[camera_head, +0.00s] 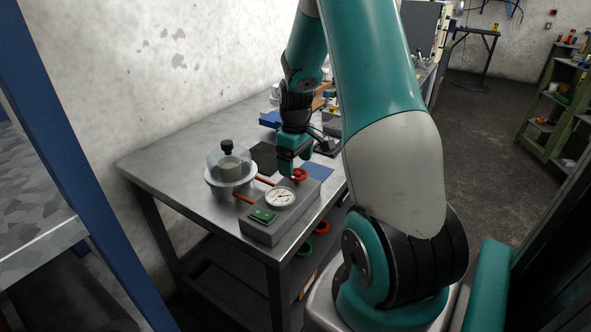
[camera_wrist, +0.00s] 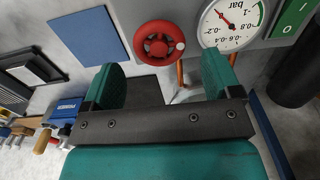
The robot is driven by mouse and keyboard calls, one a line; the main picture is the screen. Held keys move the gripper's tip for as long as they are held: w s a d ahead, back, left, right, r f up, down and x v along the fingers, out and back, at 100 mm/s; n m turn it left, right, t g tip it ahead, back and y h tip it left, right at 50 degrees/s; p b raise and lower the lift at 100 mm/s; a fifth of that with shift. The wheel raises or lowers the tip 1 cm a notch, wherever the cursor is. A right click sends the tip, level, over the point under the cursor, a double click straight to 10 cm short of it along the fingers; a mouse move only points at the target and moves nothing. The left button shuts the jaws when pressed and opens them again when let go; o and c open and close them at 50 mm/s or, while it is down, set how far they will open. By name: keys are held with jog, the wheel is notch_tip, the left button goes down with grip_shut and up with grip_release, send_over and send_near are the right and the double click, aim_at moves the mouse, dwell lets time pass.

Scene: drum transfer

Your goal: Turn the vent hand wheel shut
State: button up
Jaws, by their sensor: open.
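The red hand wheel (camera_head: 299,175) sits on top of a grey box with a round gauge. In the wrist view the wheel (camera_wrist: 152,50) shows whole, with a pale knob on its rim. My gripper (camera_head: 292,166) is open and empty, pointing down close beside the wheel. In the wrist view its two green fingers (camera_wrist: 163,72) are spread wide, with the wheel ahead of the gap between them, not clasped. Whether a finger touches the wheel cannot be told.
The gauge (camera_head: 281,197) and a green switch (camera_head: 263,215) are on the box (camera_head: 290,216). A glass vessel (camera_head: 230,168) stands left of it, joined by copper-coloured pipes. A blue mat (camera_head: 317,171) lies behind. Red (camera_head: 322,227) and green wheels (camera_head: 305,250) show lower down.

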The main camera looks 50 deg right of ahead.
aim_at(296, 172)
jog(key=shift+f, duration=1.55)
jog(key=shift+c, duration=0.3)
jog(key=c, duration=0.9)
